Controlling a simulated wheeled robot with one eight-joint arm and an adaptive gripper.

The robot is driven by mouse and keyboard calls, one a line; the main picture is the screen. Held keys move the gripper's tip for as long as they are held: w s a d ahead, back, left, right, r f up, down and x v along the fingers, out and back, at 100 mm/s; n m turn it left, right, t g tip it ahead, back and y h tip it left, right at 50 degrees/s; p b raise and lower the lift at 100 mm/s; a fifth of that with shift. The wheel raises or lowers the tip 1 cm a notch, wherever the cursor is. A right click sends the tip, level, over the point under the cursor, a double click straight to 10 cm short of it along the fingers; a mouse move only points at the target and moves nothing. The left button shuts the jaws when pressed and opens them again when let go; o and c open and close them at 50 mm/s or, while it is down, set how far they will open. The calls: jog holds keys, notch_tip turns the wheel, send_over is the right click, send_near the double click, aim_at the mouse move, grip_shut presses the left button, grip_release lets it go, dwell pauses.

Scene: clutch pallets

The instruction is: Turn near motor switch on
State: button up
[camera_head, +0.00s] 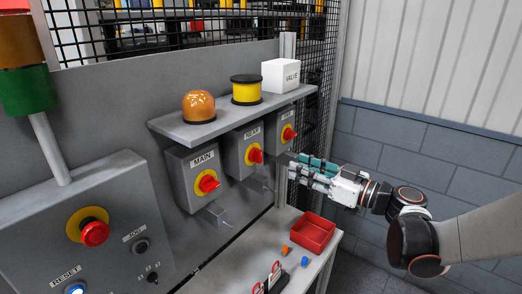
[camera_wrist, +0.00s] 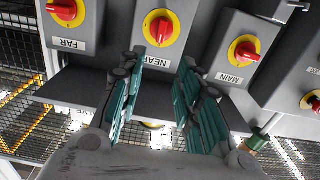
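The near motor switch (camera_head: 255,155) is a red knob on a yellow disc, on the middle grey box labelled NEAR. In the wrist view the same switch (camera_wrist: 161,29) lies straight ahead, its knob standing roughly upright in the picture. My gripper (camera_head: 296,168) is in front of the boxes, to the right of the near switch in the head view. In the wrist view my gripper (camera_wrist: 161,63) has its teal fingers spread apart, with nothing between them. The fingertips look apart from the knob. I cannot tell the switch's on or off state.
The MAIN switch (camera_head: 208,184) and the far switch (camera_head: 288,134) flank it. Above is a shelf (camera_head: 165,127) with an amber lamp (camera_head: 198,106), a yellow-black spool (camera_head: 246,90) and a white VALVE box (camera_head: 281,75). A red tray (camera_head: 312,233) is on the table below.

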aim_at(261, 152)
jog(key=x, duration=1.2)
jog(key=shift+w+a, duration=0.2)
jog(key=shift+w, duration=0.1)
grip_shut()
